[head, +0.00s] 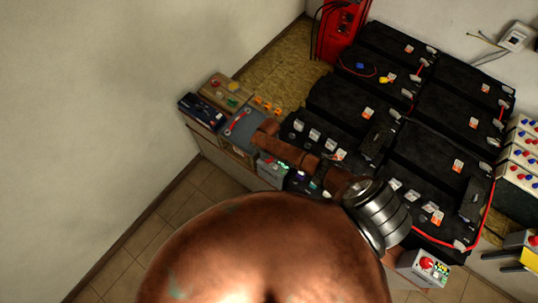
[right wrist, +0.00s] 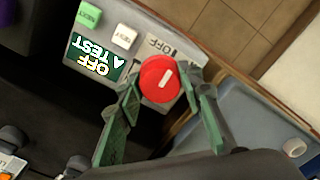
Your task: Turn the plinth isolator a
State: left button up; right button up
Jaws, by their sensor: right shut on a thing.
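The plinth isolator a (right wrist: 147,43) is a grey box with a red round knob (right wrist: 153,88), a green button, a white button and a green display reading "OFF" and "A TEST", upside down in the right wrist view. My right gripper (right wrist: 161,82) has its green fingers on either side of the knob and is shut on it. The knob's white pointer mark lies diagonally, towards the upper right. In the head view the box (head: 271,168) is partly covered by my brown arm, and the fingers and knob are hidden. My left gripper is not in view.
A blue-grey tray (right wrist: 242,115) lies beside the box. Black batteries (head: 355,98) fill the bench to the right. A similar box with a red knob (head: 425,266) stands at the lower right. A wall closes the left side; tiled floor (head: 130,240) is clear.

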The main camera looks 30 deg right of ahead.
dwell(0.4)
jog(key=shift+m, duration=0.3)
jog(key=o, duration=1.2)
jog(key=shift+c, duration=0.2)
notch_tip(320, 180, up, 12)
